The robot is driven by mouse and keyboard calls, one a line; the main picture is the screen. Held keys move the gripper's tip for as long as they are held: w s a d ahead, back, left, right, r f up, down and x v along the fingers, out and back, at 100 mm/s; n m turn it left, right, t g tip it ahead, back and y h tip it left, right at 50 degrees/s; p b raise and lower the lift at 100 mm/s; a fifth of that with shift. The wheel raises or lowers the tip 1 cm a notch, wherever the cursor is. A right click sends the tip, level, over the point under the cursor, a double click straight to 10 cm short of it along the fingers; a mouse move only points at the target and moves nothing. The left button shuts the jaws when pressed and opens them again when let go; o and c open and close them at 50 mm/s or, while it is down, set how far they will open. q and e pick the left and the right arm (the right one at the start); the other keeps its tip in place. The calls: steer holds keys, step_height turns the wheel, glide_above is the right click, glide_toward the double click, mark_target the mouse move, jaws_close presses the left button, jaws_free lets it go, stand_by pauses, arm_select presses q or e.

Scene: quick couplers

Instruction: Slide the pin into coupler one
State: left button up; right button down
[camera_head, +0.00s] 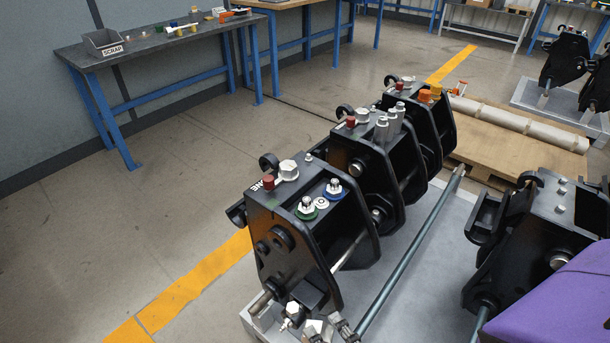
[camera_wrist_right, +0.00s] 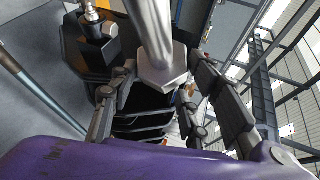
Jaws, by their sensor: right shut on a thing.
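Coupler one (camera_head: 290,235) is the nearest black coupler in the row, with a partly visible white label on top. Round bosses (camera_head: 281,238) sit on its near side plate. My right gripper (camera_head: 316,326) is at the bottom of the head view, in front of the coupler's lower near end. It is shut on the silver pin, whose hex head (camera_head: 313,328) shows between the fingers. In the right wrist view the pin's thick shaft (camera_wrist_right: 150,25) runs up out of the picture from the hex head (camera_wrist_right: 163,75). The pin's far end is hidden. My left gripper is not in view.
More black couplers (camera_head: 375,165) stand behind in the row, with red caps and hex fittings on top. A long grey-green rod (camera_head: 410,265) runs along their right side. Another black coupler (camera_head: 535,235) stands at the right. A workbench (camera_head: 160,45) with a scrap bin stands far back left.

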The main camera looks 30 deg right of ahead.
arm_select(q)
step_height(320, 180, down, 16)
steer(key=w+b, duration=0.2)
steer(key=b, duration=1.6)
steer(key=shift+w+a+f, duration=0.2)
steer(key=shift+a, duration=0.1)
arm_select(e)
steer(key=s+f+g, duration=0.1)
steer(key=f, duration=1.1)
steer(key=s+f+g, duration=0.2)
steer(key=f, duration=0.9)
steer(key=shift+s+f, duration=0.25)
steer(key=shift+f, duration=0.1)
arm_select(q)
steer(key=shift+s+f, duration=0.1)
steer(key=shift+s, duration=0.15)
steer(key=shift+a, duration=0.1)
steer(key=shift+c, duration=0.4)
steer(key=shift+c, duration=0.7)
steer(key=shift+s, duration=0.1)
arm_select(e)
steer(key=shift+w+a, duration=0.1)
steer(key=shift+a, duration=0.05)
